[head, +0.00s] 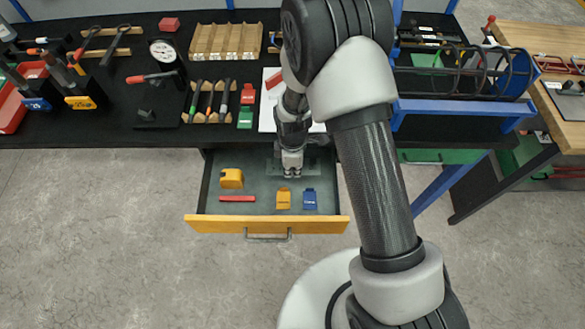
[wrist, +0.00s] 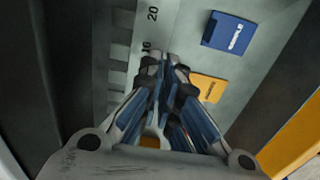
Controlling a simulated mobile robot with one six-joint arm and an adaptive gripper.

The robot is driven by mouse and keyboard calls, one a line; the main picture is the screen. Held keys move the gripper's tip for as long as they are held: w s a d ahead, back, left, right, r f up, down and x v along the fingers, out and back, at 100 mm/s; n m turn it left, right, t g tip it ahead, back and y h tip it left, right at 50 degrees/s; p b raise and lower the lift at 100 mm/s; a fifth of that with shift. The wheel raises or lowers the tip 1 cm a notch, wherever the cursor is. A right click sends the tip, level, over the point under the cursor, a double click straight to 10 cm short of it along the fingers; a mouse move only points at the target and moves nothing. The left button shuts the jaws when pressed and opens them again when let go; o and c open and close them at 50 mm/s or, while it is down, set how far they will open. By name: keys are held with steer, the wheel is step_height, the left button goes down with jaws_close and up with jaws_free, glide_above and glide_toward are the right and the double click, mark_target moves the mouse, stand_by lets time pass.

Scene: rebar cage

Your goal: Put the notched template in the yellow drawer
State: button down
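The notched template (wrist: 122,50) is a flat grey plate with square notches along one side and the numbers 20 and 16 on it. It is inside the yellow-fronted drawer, and in the head view my gripper and arm partly cover it. The yellow drawer (head: 215,222) is pulled open below the black bench. My gripper (head: 292,174) points down into the drawer's back half. In the wrist view its fingertips (wrist: 165,72) are close together at the template's numbered part. I cannot tell whether they grip it or are just parted.
The drawer also holds a yellow block (head: 231,178), a red bar (head: 237,198), an orange tag (head: 283,198) and a blue tag (head: 309,199). The tags lie just in front of my gripper. The bench edge overhangs the drawer's back. Tools crowd the bench top.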

steer(key=shift+f, duration=0.4)
steer(key=c, duration=2.3)
jaws_free()
steer(key=o, duration=0.5)
